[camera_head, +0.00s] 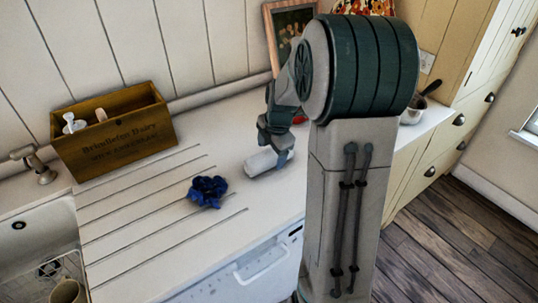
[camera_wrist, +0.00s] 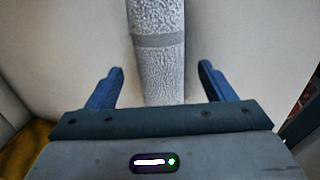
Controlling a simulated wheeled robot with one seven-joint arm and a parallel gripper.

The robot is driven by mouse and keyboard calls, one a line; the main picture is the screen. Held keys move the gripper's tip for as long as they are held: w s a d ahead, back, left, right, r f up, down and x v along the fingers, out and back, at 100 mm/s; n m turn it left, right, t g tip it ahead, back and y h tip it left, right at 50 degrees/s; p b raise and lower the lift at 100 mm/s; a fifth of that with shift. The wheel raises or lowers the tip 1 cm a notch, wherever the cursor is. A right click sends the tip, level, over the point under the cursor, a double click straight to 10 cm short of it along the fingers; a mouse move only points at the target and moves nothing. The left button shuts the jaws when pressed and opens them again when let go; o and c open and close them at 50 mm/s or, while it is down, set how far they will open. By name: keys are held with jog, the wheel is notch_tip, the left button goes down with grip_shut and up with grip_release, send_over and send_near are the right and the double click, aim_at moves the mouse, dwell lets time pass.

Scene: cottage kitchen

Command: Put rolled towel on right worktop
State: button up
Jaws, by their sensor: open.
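The rolled towel (camera_head: 268,161) is pale grey-white and lies on the white worktop (camera_head: 240,205), right of the grooved drainer. In the wrist view the towel (camera_wrist: 159,50) has a darker grey band and runs lengthwise between my gripper's fingers. My gripper (camera_wrist: 160,85) is open, with one blue finger on each side of the towel and a gap to each. In the head view my gripper (camera_head: 272,140) is above and beside the towel, and my arm hides much of the worktop to the right.
A picture frame (camera_head: 271,40) leans on the wall. A pot (camera_head: 413,108) stands at the right.

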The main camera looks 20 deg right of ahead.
aim_at(275, 161)
jog(key=v, duration=0.9)
jog(key=s+a+m, duration=0.5)
jog(key=s+m, duration=0.5)
jog(key=s+a+f+m, duration=0.1)
jog(key=s+a+m, duration=0.5)
jog(key=s+m, duration=0.4)
jog(key=shift+a, duration=0.25)
